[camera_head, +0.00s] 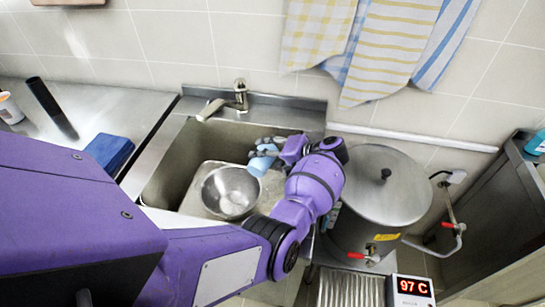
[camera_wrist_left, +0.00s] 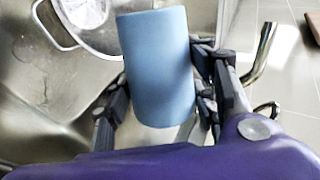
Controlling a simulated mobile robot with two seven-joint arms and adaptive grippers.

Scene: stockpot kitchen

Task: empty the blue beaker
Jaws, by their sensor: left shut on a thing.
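The blue beaker (camera_head: 262,161) is in the grip of my left gripper (camera_head: 266,147), held over the sink, beside the upper right of the metal bowl. In the left wrist view the beaker (camera_wrist_left: 158,60) fills the space between the two fingers of my left gripper (camera_wrist_left: 163,84), which are shut on its sides. It looks tilted. Its opening and its contents cannot be made out. My right gripper is in neither view.
The metal bowl (camera_head: 230,190) sits in the sink (camera_head: 165,172), below a tap (camera_head: 240,95). A lidded stockpot (camera_head: 385,190) stands right of the sink. A red display (camera_head: 411,287) reads 97 C. A blue folded cloth or sponge (camera_head: 108,152) lies on the left counter.

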